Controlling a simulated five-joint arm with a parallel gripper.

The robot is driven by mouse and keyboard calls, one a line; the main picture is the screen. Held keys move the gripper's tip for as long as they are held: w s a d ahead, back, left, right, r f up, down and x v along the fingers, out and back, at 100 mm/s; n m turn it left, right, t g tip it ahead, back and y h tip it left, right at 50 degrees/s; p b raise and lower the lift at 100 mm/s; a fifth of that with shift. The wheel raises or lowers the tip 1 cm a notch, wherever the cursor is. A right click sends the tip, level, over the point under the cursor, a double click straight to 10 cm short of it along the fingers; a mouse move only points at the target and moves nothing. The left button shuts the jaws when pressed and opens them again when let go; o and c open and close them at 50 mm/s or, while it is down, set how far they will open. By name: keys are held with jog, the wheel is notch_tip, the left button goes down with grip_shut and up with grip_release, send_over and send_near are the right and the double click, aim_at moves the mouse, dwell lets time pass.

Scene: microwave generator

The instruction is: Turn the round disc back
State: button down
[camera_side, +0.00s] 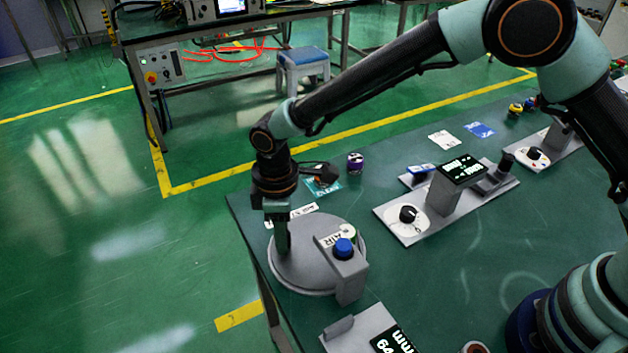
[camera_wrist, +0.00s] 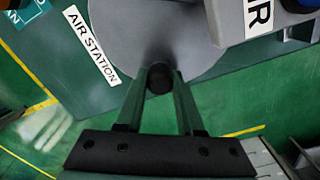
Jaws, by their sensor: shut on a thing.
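The round disc (camera_side: 297,272) is grey and lies flat near the table's left front corner; it fills the top middle of the wrist view (camera_wrist: 125,35). My gripper (camera_side: 282,248) points down over the disc's left part. In the wrist view my gripper (camera_wrist: 160,80) has its two green fingers on either side of a short, dark round peg (camera_wrist: 159,78) near the disc's edge, and is shut on it. In the side view the fingers hide the peg.
A grey block with a blue button (camera_side: 344,247) and an "AIR" label overhangs the disc's right side. An "AIR STATION" label (camera_wrist: 91,46) lies beside the disc. A grey panel with a dial and display (camera_side: 461,169) stands to the right. The table edge is close on the left.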

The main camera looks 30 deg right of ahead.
aim_at(287, 261)
jog(key=shift+s+a+n, duration=0.2)
jog(key=shift+s+n, duration=0.2)
jog(key=shift+n, duration=0.35)
jog(key=shift+s+a+n, duration=0.15)
jog(key=shift+s+n, duration=0.2)
jog(key=shift+n, duration=0.4)
jog(key=shift+s+n, duration=0.55)
jog(key=shift+n, duration=0.55)
jog(key=shift+s, duration=0.2)
jog(key=c, duration=0.5)
grip_release()
jog(key=shift+c, duration=0.2)
jog(key=shift+r, duration=0.1)
notch_tip(287, 261, up, 12)
